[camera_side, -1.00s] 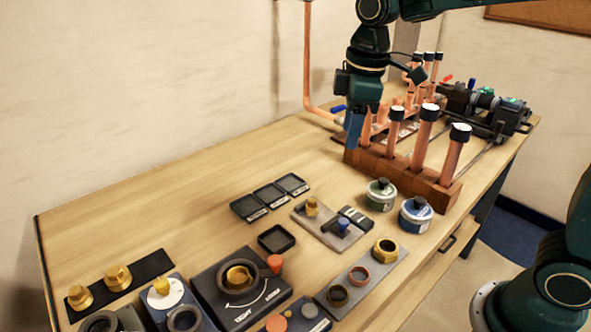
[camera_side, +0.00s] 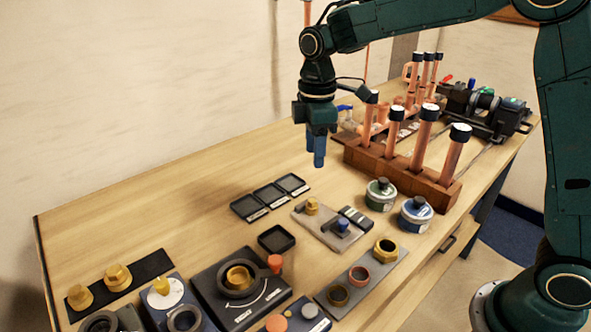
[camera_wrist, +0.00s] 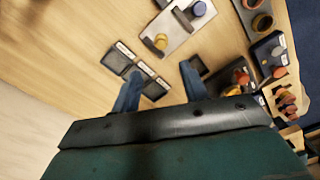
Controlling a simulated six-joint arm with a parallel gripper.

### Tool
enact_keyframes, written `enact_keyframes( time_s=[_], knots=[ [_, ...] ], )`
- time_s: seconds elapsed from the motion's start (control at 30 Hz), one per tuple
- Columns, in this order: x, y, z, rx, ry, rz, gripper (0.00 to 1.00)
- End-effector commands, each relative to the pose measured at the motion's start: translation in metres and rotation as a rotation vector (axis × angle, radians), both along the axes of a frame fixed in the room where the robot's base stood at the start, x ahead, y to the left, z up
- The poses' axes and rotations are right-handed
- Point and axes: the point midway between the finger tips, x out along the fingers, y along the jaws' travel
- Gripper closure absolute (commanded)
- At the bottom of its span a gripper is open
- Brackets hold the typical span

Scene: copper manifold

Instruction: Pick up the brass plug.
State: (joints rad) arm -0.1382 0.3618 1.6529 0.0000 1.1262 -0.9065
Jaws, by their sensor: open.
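My gripper (camera_side: 315,156) is open and empty, pointing down above the table, beyond the row of small black trays in the side view. In the wrist view my gripper (camera_wrist: 161,88) shows two blue fingers spread apart over the trays. A small brass piece (camera_side: 312,206) stands on a grey plate (camera_side: 330,236); it also shows in the wrist view (camera_wrist: 161,41), ahead of the fingers. Two brass hex pieces, one left (camera_side: 79,297) and one right (camera_side: 118,277), stand on a black mat. I cannot tell which brass piece is the plug.
Three small black trays (camera_side: 270,195) lie in a row, with a single tray (camera_side: 277,238) nearby. A wooden rack (camera_side: 400,172) holds upright copper pipes. Two round tins (camera_side: 380,195) stand before it. A black dial fixture (camera_side: 238,309) is at the front. The table's left middle is clear.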

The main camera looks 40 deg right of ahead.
Motion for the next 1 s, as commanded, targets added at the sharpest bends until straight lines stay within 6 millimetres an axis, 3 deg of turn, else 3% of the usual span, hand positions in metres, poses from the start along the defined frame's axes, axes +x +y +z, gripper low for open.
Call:
enact_keyframes(
  time_s=[0.4, 1.0],
  knots=[
    [-0.001, 0.0, -0.059, -0.001, 0.003, -0.001, 0.56],
    [-0.001, 0.002, -0.085, 0.0, 0.004, -0.001, 0.56]
  ],
)
